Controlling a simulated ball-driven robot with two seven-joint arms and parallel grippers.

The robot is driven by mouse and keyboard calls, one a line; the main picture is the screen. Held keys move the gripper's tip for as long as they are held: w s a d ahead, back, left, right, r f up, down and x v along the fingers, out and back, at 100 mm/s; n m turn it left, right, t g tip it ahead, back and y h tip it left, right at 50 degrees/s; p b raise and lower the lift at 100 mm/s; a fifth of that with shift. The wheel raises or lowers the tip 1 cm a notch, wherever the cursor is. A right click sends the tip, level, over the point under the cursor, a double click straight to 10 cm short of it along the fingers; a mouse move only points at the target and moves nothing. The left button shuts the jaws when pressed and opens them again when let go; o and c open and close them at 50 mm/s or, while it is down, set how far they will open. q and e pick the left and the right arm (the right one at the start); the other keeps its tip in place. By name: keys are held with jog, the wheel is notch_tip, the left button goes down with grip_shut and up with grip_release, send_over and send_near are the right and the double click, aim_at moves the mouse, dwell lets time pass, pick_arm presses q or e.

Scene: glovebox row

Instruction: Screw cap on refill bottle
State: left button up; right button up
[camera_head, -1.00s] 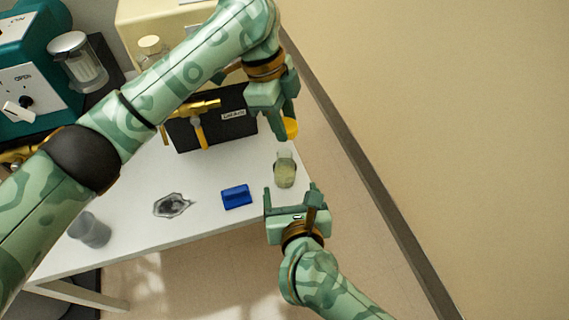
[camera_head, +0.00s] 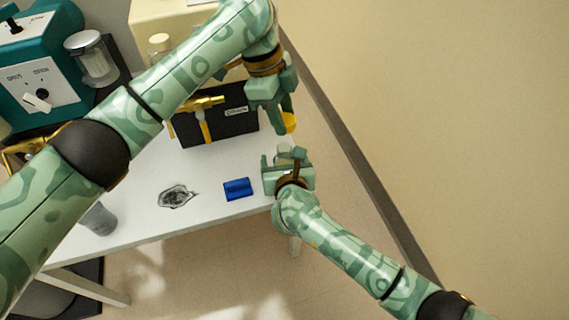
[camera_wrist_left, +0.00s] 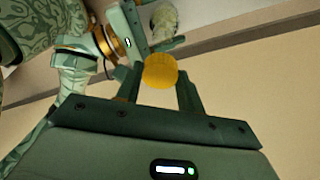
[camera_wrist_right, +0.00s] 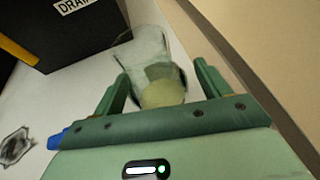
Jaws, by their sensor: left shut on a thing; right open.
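The yellow cap (camera_head: 289,122) is held in my left gripper (camera_head: 284,112), above the table's right part. In the left wrist view the cap (camera_wrist_left: 160,71) sits between the two fingertips. The refill bottle (camera_wrist_right: 160,75) is clear with yellowish contents. In the right wrist view it stands between the spread fingers of my right gripper (camera_wrist_right: 160,90); I cannot tell whether they touch it. In the head view the right gripper (camera_head: 287,162) hides most of the bottle, with its top (camera_head: 285,148) showing just below the held cap.
A black labelled box (camera_head: 215,118) stands behind on the white table (camera_head: 150,222). A blue block (camera_head: 238,188), a crumpled grey patch (camera_head: 176,196) and a grey cup (camera_head: 100,218) are nearer the front. A teal machine (camera_head: 35,70) and a glass jar (camera_head: 92,60) are at the left.

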jog(key=shift+w+a+f, duration=0.1)
jog(key=shift+w+f, duration=0.05)
jog(key=shift+w, duration=0.2)
jog(key=c, duration=1.5)
pick_arm(q)
send_over(284, 161)
jog(key=w, duration=0.2)
jog(key=shift+a+f, duration=0.15)
jog(key=shift+f, duration=1.1)
jog(key=shift+a+f, duration=0.1)
jog(key=shift+f, duration=1.15)
jog(key=shift+f, duration=0.9)
jog(key=shift+f, duration=0.55)
